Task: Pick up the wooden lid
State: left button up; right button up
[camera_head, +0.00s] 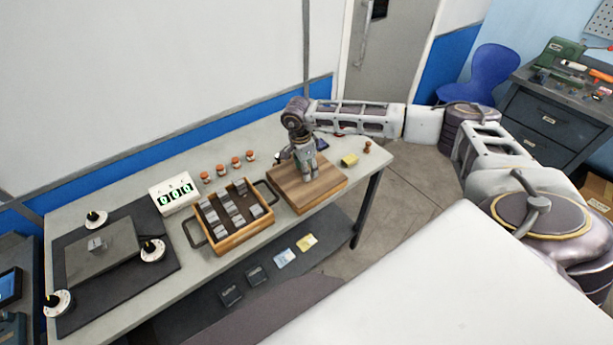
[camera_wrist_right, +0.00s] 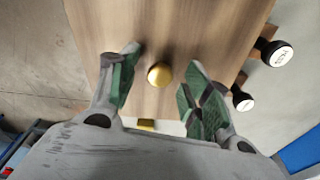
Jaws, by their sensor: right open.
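The wooden lid (camera_head: 325,187) is a flat brown board on the bench, right of the open wooden tray. In the right wrist view the lid (camera_wrist_right: 215,25) fills the middle, with a round brass knob (camera_wrist_right: 160,74) on it. My right gripper (camera_head: 308,177) is over the lid, pointing down. In the wrist view its green-padded fingers (camera_wrist_right: 160,80) are open, one on each side of the knob, with visible gaps. The knob is hidden in the head view. My left gripper is not in view.
The wooden tray (camera_head: 238,234) with handles holds several grey blocks. Several small jars (camera_head: 235,163) stand behind it, and a green-digit display (camera_head: 174,195) is to the left. A yellow block (camera_head: 349,160) lies right of the lid. A dark mat (camera_head: 145,230) covers the bench's left end.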

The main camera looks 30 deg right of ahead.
jog(key=shift+c, duration=0.4)
grip_shut()
